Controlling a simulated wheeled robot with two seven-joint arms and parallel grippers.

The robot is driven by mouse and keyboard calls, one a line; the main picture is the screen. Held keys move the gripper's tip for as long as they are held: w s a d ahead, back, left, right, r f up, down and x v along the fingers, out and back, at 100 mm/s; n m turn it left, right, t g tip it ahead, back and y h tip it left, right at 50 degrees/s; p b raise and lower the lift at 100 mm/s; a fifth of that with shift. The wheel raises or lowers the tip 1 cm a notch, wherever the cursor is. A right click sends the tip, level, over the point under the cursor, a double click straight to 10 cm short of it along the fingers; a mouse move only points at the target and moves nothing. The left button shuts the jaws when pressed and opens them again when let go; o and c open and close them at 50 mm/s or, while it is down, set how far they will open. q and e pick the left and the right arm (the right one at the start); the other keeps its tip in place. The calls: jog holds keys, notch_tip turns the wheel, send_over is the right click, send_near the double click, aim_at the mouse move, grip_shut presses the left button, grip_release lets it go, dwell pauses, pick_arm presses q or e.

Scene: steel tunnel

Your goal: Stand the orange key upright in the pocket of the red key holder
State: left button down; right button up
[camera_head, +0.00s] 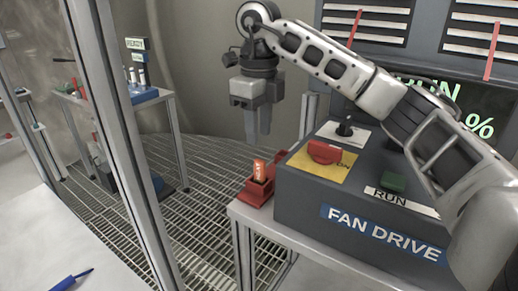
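The orange key (259,169), with pale lettering on its face, stands upright in the red key holder (257,193). The holder sits on the grey ledge at the left side of the fan drive box. The key's lower end is hidden inside the holder. My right gripper (258,134) points down above the key, with a visible gap between fingertips and key. It holds nothing that I can see. My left gripper is not in view.
The fan drive box (345,215) with a red switch (324,152), a black knob (344,130) and a green button (394,182) stands right of the holder. A metal post (122,150) rises at left. A blue pen (71,280) lies at bottom left. Grated floor lies beyond.

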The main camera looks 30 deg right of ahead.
notch_tip(320, 180, up, 4)
jog(key=shift+p, duration=0.35)
dwell(0.4)
